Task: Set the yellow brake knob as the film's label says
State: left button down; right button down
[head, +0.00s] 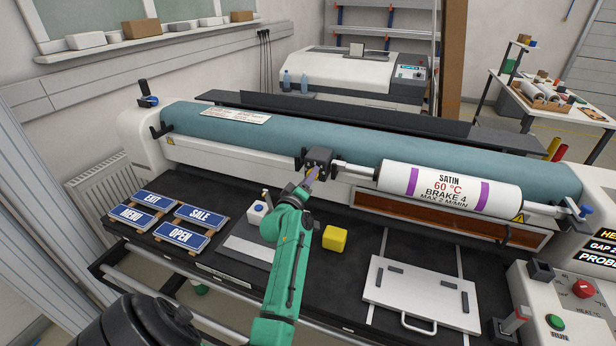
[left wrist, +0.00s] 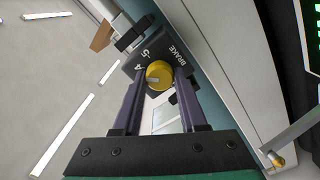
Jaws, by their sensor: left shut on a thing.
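The film roll (head: 450,187) lies across the machine at right; its label reads SATIN, 60 °C, BRAKE 4, MAX 2 M/MIN. A dark brake box (head: 318,157) sits at the left end of its shaft. In the left wrist view the box (left wrist: 143,54) shows the word BRAKE and the digits 4 and 5. The yellow brake knob (left wrist: 159,75) on it is between the two fingers of my left gripper (left wrist: 160,80), which is shut on it. In the head view my left gripper (head: 312,174) is at the box and hides the knob. The knob's exact setting is unclear. My right gripper is out of view.
Blue signs (head: 180,237) lie at left on the black table. A yellow block (head: 335,239) and a white plate with a handle (head: 422,295) lie nearer. A control box (head: 570,300) with red and green buttons stands at right. A teal roller (head: 300,139) runs behind.

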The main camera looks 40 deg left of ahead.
pick_arm(q)
jog(key=shift+c, duration=2.2)
grip_release()
jog(key=shift+w+f, duration=0.1)
jog(key=shift+w, duration=0.1)
jog(key=p+v, duration=0.3)
jog(key=v, duration=1.2)
jog(key=shift+w+a, duration=0.15)
jog(key=shift+a, duration=0.05)
